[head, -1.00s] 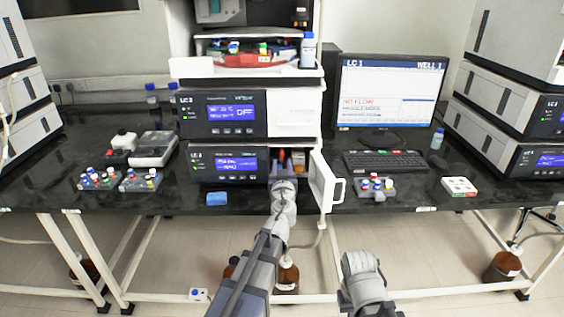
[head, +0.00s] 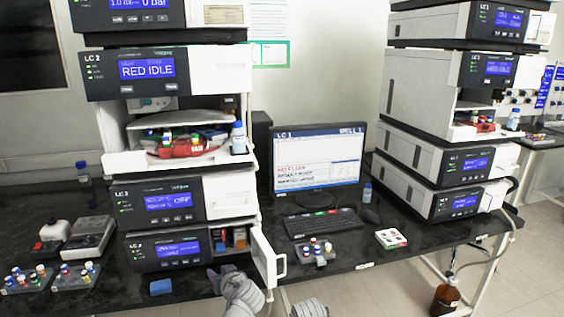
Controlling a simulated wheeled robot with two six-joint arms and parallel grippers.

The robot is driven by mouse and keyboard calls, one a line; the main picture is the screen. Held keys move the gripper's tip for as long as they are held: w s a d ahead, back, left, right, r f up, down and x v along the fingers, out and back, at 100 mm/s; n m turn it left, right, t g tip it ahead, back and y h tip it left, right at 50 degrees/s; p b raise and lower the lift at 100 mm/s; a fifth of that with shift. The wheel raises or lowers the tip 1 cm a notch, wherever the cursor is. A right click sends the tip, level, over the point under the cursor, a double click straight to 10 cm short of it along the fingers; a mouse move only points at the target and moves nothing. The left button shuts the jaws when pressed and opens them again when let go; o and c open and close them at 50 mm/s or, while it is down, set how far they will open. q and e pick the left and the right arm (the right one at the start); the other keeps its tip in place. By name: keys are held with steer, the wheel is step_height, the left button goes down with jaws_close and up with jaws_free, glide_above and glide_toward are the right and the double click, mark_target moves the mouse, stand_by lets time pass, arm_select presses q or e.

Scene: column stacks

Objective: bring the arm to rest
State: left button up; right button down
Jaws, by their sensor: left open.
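My left gripper (head: 218,276) is open and small in the head view. It is at the bench front, just below the open compartment of the lowest LC 2 module (head: 165,250). No object shows between its fingers, though they are small and dark. The compartment's white door (head: 268,258) stands open to the right of my left arm. Inside the compartment are a reddish-brown item (head: 239,238) and a dark gap beside it. Only a grey part of my right arm shows at the bottom edge; its gripper is out of view.
Vial racks (head: 76,276) stand at the left, and another vial rack (head: 315,253) stands right of the door. A blue block (head: 160,287) lies at the bench front. A monitor (head: 317,160), a keyboard (head: 322,222) and a second instrument stack (head: 440,150) stand further right.

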arm_select(q)
steer(key=s+d+m+g+h+p, duration=0.3)
steer(key=s+d, duration=0.4)
steer(key=s, duration=0.3)
steer(key=s+d+m+g+h+p, duration=0.3)
steer(key=s+d+m+g+p, duration=0.2)
steer(key=s, duration=0.6)
steer(key=d+g+p, duration=0.2)
steer(key=shift+s+d+r+g, duration=0.2)
steer(key=shift+d+r+g, duration=0.1)
steer(key=shift+g, duration=0.1)
arm_select(e)
step_height(320, 180, up, 13)
